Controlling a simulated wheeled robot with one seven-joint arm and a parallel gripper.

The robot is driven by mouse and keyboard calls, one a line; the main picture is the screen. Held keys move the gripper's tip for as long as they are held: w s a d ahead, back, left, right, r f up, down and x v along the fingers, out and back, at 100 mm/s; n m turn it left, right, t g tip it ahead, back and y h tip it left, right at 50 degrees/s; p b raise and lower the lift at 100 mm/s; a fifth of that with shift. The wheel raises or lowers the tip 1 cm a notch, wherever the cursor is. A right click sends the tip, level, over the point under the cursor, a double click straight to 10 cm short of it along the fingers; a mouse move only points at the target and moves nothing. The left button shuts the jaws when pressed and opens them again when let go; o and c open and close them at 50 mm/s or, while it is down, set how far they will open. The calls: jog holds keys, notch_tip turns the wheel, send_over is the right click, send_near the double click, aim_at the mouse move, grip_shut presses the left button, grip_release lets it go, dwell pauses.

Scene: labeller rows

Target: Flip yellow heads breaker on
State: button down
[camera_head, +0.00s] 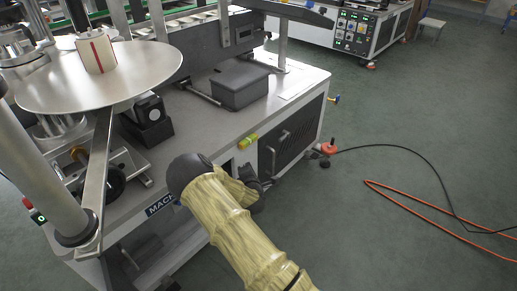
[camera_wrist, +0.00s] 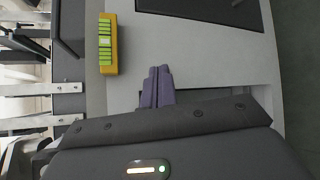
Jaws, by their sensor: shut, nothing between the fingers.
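I cannot make out a breaker marked for yellow heads in either view; my arm covers part of the machine's front in the head view. My gripper (camera_wrist: 158,84) is shut and empty in the wrist view, with its two purple-grey fingers together in front of the pale machine front. In the head view it is mostly behind my arm, close to the near cabinet's front. A small box with a green and a red part (camera_head: 37,215) sits at the far left; I cannot tell whether it is a breaker.
A vented dark door (camera_head: 290,138) is beside my gripper. A grey bin (camera_head: 238,84) stands on the table. An orange cable (camera_head: 430,221) crosses the open floor at right.

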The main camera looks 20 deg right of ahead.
jog(key=s+d+r+m+g+h+p, duration=0.1)
jog(key=s+d+r+m+g+p, duration=0.1)
jog(key=r+m+p, duration=0.4)
jog(key=shift+s+d+r+g+h, duration=0.35)
jog(key=shift+s+r+g, duration=0.3)
jog(key=shift+r, duration=1)
jog(key=shift+s+d, duration=0.1)
jog(key=s+a+r+m+g+y, duration=0.1)
jog(key=s+r+m+g, duration=0.3)
jog(key=s, duration=0.6)
jog(key=s+a+r+m+g+y, duration=0.1)
jog(key=s+r+m+g, duration=0.1)
jog(key=s+r+m, duration=0.6)
jog(key=s+a+r+m+g+y, duration=0.1)
jog(key=s+r+m+g+y, duration=0.15)
jog(key=s, duration=0.95)
notch_tip(320, 180, up, 32)
jog(key=p, duration=3.1)
jog(key=shift+f+h, duration=0.15)
jog(key=shift+h, duration=0.25)
